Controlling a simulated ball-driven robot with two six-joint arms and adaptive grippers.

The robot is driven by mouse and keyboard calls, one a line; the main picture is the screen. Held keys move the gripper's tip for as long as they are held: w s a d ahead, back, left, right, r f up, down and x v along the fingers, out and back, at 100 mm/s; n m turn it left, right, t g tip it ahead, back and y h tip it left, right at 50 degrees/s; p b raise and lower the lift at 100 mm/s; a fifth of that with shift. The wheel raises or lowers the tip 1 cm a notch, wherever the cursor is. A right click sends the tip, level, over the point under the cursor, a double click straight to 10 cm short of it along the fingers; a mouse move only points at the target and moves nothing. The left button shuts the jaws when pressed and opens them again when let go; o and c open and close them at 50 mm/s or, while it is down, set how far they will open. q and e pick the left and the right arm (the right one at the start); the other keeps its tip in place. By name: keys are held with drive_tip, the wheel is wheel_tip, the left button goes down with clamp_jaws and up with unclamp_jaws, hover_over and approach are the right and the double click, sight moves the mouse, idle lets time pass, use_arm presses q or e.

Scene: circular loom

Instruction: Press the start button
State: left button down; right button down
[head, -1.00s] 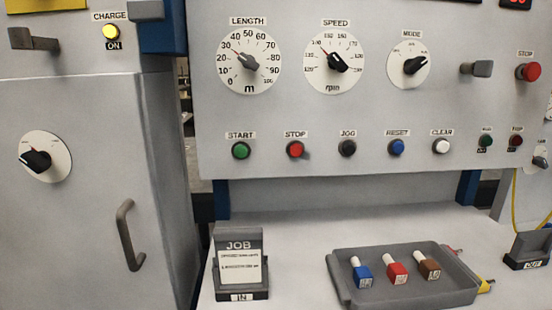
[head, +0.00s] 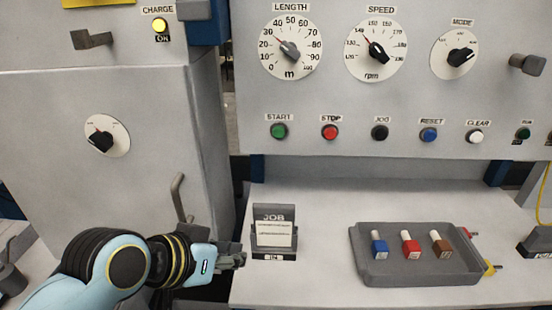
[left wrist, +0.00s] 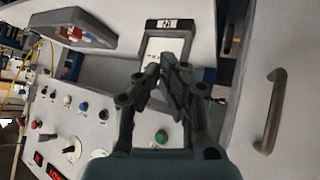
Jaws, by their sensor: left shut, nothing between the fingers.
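The green start button (head: 279,131) is on the grey control panel under its START label, at the left end of the lower row. In the left wrist view the green button (left wrist: 161,137) shows between my finger links. My left gripper (head: 238,257) is low in front of the cabinet, left of the job holder, below and left of the button and apart from it. Its fingers are shut with nothing between them, and their tips (left wrist: 168,62) come together in the left wrist view. My right gripper is not in view.
The job holder (head: 274,236) stands on the white shelf right of my left gripper. A grey tray (head: 375,268) holds blue, red and brown pieces. A cabinet handle (head: 180,198) sticks out near my arm. The red stop button (head: 330,132) is beside the start button.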

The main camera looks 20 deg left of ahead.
sight(279, 132)
use_arm(q)
drive_tip(key=w+d+r+n+t, duration=0.1)
drive_tip(key=w+d+r+t, duration=0.1)
drive_tip(key=w+r, duration=0.3)
drive_tip(key=w+d+r+n+t+h, duration=0.1)
drive_tip(key=w+d+r+t, duration=0.1)
drive_tip(key=w+r, duration=0.3)
drive_tip(key=shift+w+r+t+h+p, duration=0.35)
drive_tip(key=shift+r+t+p, duration=0.1)
drive_tip(key=shift+t, duration=0.35)
drive_tip(key=shift+w+a+f+b, duration=0.1)
drive_tip(key=shift+w+a+b, duration=0.25)
drive_tip(key=shift+w, duration=1.05)
drive_tip(key=shift+w+a+r+b, duration=0.15)
drive_tip(key=shift+w+a, duration=0.35)
drive_tip(key=shift+w, duration=0.9)
drive_tip(key=shift+w+a+f+b, duration=0.15)
drive_tip(key=shift+w+a+b, duration=0.25)
drive_tip(key=shift+w, duration=1)
drive_tip(key=shift+w+a, duration=0.1)
drive_tip(key=shift+w, duration=0.1)
drive_tip(key=shift+w, duration=0.2)
